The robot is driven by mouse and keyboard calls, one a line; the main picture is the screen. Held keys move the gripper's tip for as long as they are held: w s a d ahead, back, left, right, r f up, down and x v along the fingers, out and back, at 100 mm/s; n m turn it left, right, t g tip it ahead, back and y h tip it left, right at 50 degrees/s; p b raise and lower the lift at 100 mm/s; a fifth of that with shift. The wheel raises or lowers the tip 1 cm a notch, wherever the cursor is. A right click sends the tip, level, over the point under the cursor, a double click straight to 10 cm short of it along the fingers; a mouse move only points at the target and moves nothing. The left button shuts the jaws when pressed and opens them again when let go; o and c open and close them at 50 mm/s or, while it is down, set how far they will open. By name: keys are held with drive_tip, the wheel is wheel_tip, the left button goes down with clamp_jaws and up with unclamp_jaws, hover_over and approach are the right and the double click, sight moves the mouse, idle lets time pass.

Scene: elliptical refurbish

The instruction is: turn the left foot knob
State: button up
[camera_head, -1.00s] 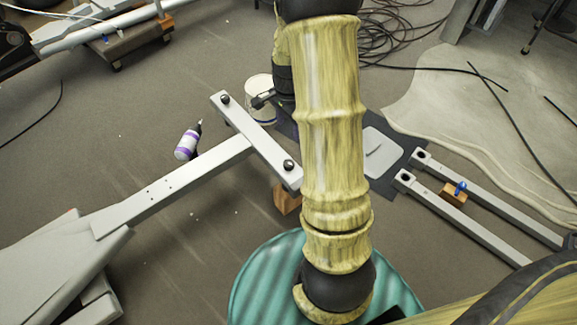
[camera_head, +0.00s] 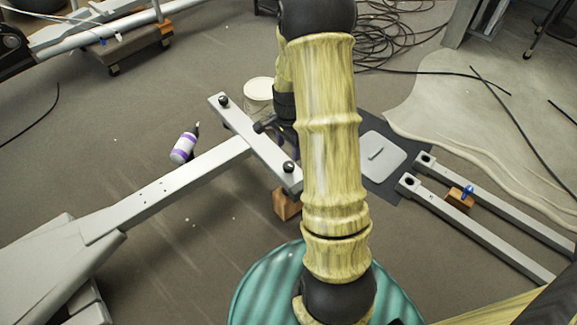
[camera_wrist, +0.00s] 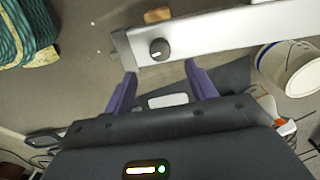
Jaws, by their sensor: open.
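A pale grey crossbar (camera_head: 250,138) ends a long foot beam and carries two black knobs. One knob (camera_head: 223,101) is at its far left end, the other knob (camera_head: 289,167) at its near right end. In the wrist view one round black knob (camera_wrist: 159,50) with a light pointer mark stands on the bar; nearby objects suggest it is the near right one. My gripper (camera_wrist: 160,72) is open, its purple fingers spread either side of that knob's line, tips short of it. In the head view my gripper (camera_head: 264,126) is partly hidden behind my arm, beside the crossbar.
A white bucket (camera_head: 258,90) stands behind the crossbar. A purple-white bottle (camera_head: 184,148) lies left of it. A wooden block (camera_head: 285,204) and a ribbed green round object (camera_head: 255,285) are near the bar's near end. Two grey rails (camera_head: 480,235) lie at right.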

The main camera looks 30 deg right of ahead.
sight(289, 164)
wheel_tip(289, 164, down, 8)
drive_tip(key=b, duration=0.4)
drive_tip(key=shift+r, duration=0.15)
drive_tip(key=shift+r, duration=0.1)
drive_tip(key=c, duration=1)
